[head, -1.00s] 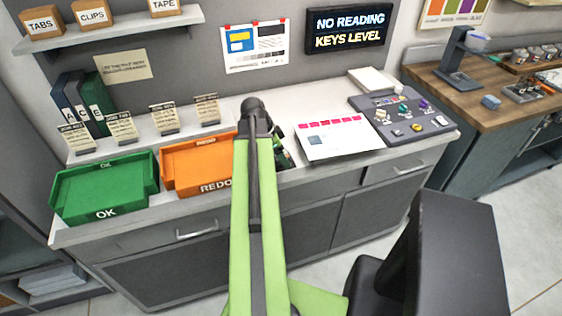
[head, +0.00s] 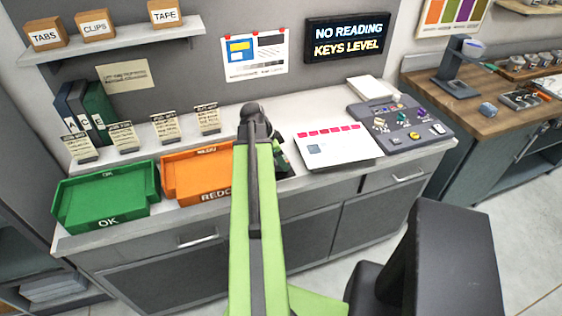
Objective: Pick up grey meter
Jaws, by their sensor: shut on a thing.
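My gripper (head: 283,158) is mostly hidden behind my own green arm, at the counter beyond the orange tray. Only a small dark and green part of it shows at the right side of the arm. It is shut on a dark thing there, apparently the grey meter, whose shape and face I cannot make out. I cannot tell whether it touches the counter. No other grey meter stands out in view.
A green OK tray (head: 75,213) and an orange REDO tray (head: 172,190) stand left of my arm. A white sheet (head: 345,152) and a grey control panel (head: 418,145) lie to the right. Several small cards stand behind the trays. A wooden bench (head: 480,115) is at far right.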

